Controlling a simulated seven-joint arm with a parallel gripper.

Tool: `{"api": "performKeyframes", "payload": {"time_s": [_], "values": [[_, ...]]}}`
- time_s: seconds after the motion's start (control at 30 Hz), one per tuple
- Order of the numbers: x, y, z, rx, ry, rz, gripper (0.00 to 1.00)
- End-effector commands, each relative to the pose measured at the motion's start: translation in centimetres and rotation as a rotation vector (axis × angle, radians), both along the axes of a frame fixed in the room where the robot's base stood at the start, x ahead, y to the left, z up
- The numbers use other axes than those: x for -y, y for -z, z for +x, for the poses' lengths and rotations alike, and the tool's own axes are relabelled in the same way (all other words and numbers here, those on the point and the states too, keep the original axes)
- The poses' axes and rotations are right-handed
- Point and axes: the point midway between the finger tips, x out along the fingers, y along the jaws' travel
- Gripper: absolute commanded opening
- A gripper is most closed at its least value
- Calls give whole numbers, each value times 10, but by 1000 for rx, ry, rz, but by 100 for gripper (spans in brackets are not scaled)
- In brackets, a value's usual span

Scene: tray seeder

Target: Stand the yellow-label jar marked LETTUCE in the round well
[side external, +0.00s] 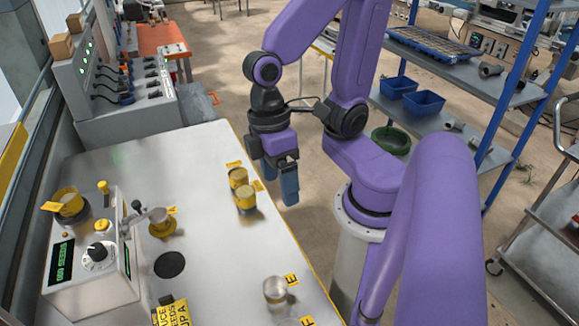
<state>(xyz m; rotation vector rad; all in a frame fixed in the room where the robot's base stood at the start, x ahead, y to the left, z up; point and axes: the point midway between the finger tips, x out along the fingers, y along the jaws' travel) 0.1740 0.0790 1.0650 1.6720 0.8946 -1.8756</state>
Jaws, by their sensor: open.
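My gripper (279,186) has blue fingers, is open and empty, and hangs to the right of two yellow-banded jars near the table's right edge. The rear jar (238,177) and the front jar (246,198) stand close together, each with a small yellow tag behind it. Another yellow jar (70,203) sits at the left on the seeder, with a yellow tag. No jar's lettering is legible, so I cannot tell which is LETTUCE. A dark round opening (170,265) in the tabletop looks like the round well; it appears empty.
The seeder box (92,255) with dial and display stands at left. A cup marked A (162,224) is beside its arm. A metal cup (275,290) by tag E stands front right. A yellow sign (172,312) is cut off below. The table's back (150,165) is clear.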

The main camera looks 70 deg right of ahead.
Motion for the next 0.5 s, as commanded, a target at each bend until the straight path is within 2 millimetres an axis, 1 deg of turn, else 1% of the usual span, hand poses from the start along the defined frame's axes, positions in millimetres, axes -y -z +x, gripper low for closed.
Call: {"api": "performKeyframes", "payload": {"time_s": [0.03,0.1,0.2,0.33,0.5], "values": [[7,-2,-4,38,-61,-4,84],[14,-3,-6,84,-135,-13,84],[21,-5,-9,134,-213,-22,84],[25,-6,-10,168,-266,-28,84],[26,-6,-10,176,-279,-30,84]]}}
